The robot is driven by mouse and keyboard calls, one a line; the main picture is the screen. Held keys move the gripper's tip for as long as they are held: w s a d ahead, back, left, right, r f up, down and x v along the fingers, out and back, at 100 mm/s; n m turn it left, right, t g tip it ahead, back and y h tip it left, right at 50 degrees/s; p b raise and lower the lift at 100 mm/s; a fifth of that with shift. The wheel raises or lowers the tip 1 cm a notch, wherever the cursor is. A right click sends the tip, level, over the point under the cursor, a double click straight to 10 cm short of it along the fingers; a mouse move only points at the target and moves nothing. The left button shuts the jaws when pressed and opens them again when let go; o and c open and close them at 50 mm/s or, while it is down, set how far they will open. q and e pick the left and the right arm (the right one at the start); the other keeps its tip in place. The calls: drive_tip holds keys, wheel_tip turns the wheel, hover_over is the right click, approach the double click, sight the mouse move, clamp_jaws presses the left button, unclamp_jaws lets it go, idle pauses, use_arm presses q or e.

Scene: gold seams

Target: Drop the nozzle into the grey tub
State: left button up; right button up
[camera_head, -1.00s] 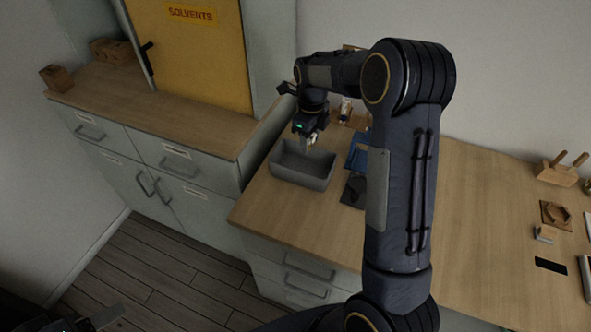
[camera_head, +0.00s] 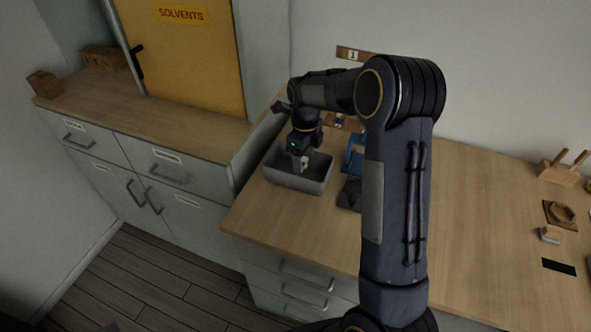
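The grey tub (camera_head: 314,185) is an open rectangular box on the wooden worktop, left of my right arm. My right gripper (camera_head: 300,164) points down into the tub's opening, with its fingertips at about rim level or below. Small pale parts show at its fingertips. They are too small to tell whether they are the fingers or the nozzle between them, or whether the gripper is open or shut. I cannot make out the nozzle for certain anywhere. My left gripper is not in view.
Blue (camera_head: 354,159) and dark items lie right of the tub, partly behind my arm. A yellow solvents cabinet (camera_head: 190,60) stands at the back left. At the far right are a wooden holder (camera_head: 560,171) and small parts. The worktop's middle right is clear.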

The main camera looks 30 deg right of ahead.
drive_tip(key=shift+w+d+r, duration=0.15)
drive_tip(key=shift+w+d, duration=0.05)
drive_tip(key=shift+d, duration=0.1)
drive_tip(key=shift+r, duration=0.3)
drive_tip(key=r, duration=0.7)
drive_tip(key=shift+s+a, duration=0.15)
drive_tip(key=shift+a, duration=0.05)
drive_tip(key=shift+s, duration=0.1)
drive_tip(key=s+a+r+n+t+y, duration=0.2)
drive_tip(key=s+r+n, duration=0.3)
drive_tip(key=s+n, duration=0.35)
drive_tip(key=s+a+f+n+t+y, duration=0.1)
drive_tip(key=s+a+n, duration=0.3)
drive_tip(key=s+n, duration=0.5)
drive_tip(key=s+a+f+n+t, duration=0.1)
drive_tip(key=s+a+n, duration=0.4)
drive_tip(key=s+n, duration=0.5)
drive_tip(key=shift+s+a+t+y, duration=0.2)
drive_tip(key=shift+s+t+y, duration=0.2)
drive_tip(key=shift+s+t, duration=0.3)
drive_tip(key=shift+w, duration=0.1)
